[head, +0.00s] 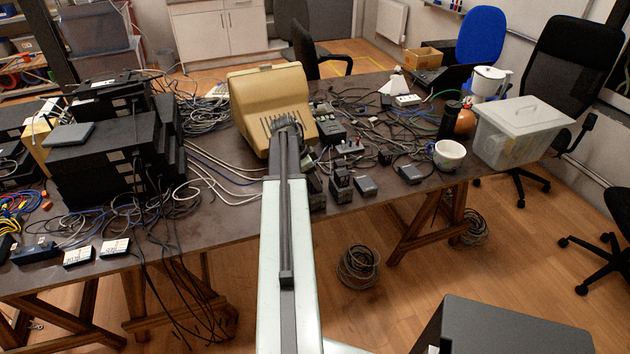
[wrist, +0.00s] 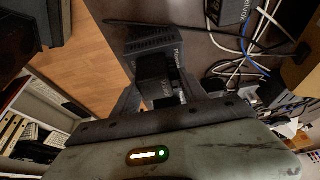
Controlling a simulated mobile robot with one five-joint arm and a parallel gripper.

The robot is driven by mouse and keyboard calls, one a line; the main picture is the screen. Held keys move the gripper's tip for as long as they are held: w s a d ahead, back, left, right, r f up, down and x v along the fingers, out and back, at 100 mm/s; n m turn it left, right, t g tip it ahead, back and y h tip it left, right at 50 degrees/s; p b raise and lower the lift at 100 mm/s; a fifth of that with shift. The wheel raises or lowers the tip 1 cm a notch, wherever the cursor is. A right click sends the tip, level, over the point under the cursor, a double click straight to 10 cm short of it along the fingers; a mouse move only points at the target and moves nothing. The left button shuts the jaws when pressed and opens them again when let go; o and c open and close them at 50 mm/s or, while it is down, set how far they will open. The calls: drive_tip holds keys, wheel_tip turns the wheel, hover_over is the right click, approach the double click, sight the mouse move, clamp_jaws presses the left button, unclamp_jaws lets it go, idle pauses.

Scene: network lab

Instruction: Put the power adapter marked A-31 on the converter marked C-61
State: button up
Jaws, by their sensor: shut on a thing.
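In the wrist view my gripper (wrist: 160,95) is shut on a small black block, which looks like a power adapter (wrist: 152,70). No marking on it can be read. A larger black box (wrist: 148,42) with pale lettering on its side lies just beyond it near the table edge. I cannot tell whether the two touch. In the head view my arm reaches forward over the table, and its end hides the held block. Small black boxes, among them one upright (head: 341,178) and one flat (head: 366,187), sit right of my arm. I cannot tell which is C-61.
A beige monitor (head: 262,95) stands behind my arm's end. Loose cables cover much of the table. A white mug (head: 449,154) and a lidded plastic bin (head: 520,130) stand at right. Stacked black devices (head: 105,150) and two white-labelled boxes (head: 115,248) are at left.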

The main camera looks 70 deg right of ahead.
drive_tip(key=o, duration=1.5)
drive_tip(key=shift+r, duration=0.35)
drive_tip(key=p+v, duration=1.1)
drive_tip(key=shift+w+a+r, duration=0.15)
drive_tip(key=shift+w+r, duration=0.05)
drive_tip(key=shift+r, duration=0.05)
